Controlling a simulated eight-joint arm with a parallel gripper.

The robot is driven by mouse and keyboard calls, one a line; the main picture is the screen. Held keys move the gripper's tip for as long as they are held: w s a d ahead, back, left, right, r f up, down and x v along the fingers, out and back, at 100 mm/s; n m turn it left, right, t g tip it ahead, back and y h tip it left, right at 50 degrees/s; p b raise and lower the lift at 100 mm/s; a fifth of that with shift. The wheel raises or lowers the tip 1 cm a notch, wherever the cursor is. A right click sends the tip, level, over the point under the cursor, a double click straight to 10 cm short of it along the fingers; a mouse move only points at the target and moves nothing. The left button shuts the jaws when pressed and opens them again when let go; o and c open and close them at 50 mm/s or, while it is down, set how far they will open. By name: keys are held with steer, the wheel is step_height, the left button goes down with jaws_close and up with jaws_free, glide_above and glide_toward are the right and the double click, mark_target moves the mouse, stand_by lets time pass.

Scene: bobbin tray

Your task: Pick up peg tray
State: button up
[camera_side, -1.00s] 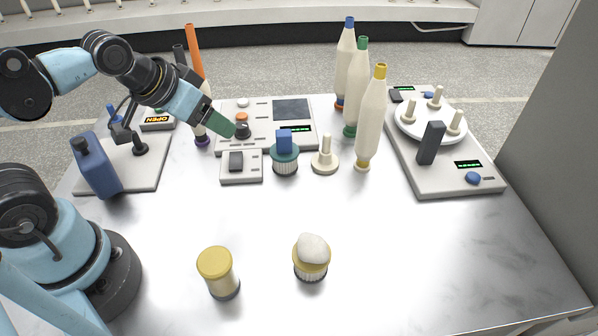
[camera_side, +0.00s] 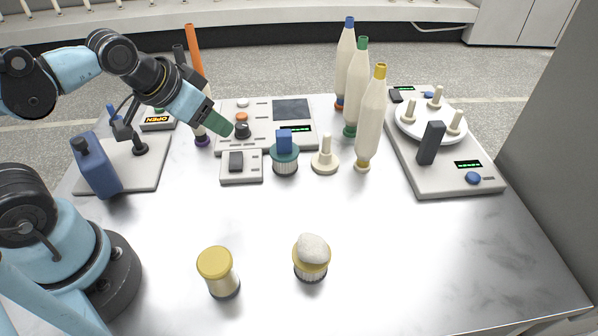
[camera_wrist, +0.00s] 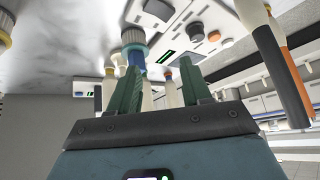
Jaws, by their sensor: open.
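The peg tray (camera_side: 407,130) is a round white dish with several cream pegs standing up from it. It sits on a grey console at the right of the table in the side view. A dark upright block (camera_side: 431,143) stands at its front edge; I cannot tell whether it is joined to the tray. My gripper (camera_side: 222,123) is raised at the left, near the control panel and far from the tray. In the wrist view my gripper (camera_wrist: 160,84) shows two green fingers apart with nothing held between them. I cannot make out the tray clearly there.
Three tall cream bobbins, the nearest yellow-tipped (camera_side: 372,115), stand left of the tray. A teal-collared brush with a blue block (camera_side: 285,155) and a cream peg stand (camera_side: 325,158) are mid-table. A yellow-lidded jar (camera_side: 217,270) and yellow-collared brush (camera_side: 311,262) are in front. The front right is clear.

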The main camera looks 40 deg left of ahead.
steer(key=w+d+f+m+y, duration=0.2)
steer(key=w+d+m, duration=0.15)
steer(key=m, duration=0.55)
steer(key=m+t+y, duration=0.4)
steer(key=m, duration=1.5)
glide_toward(326, 147)
steer(key=shift+s+d+f, duration=0.1)
steer(key=shift+s+f, duration=0.15)
steer(key=shift+s, duration=0.25)
steer(key=shift+s+d+f+m+t, duration=0.1)
steer(key=shift+d+m+t, duration=0.2)
steer(key=shift+m, duration=0.2)
steer(key=shift+f+y, duration=0.1)
steer(key=shift+y, duration=0.2)
steer(key=x, duration=0.6)
steer(key=shift+w+a, duration=0.1)
steer(key=shift+w, duration=0.15)
steer(key=shift+r+x, duration=0.15)
steer(key=shift+x, duration=1.2)
steer(key=shift+r+x, duration=0.1)
steer(key=shift+x, duration=1.25)
steer(key=shift+w+a, duration=0.1)
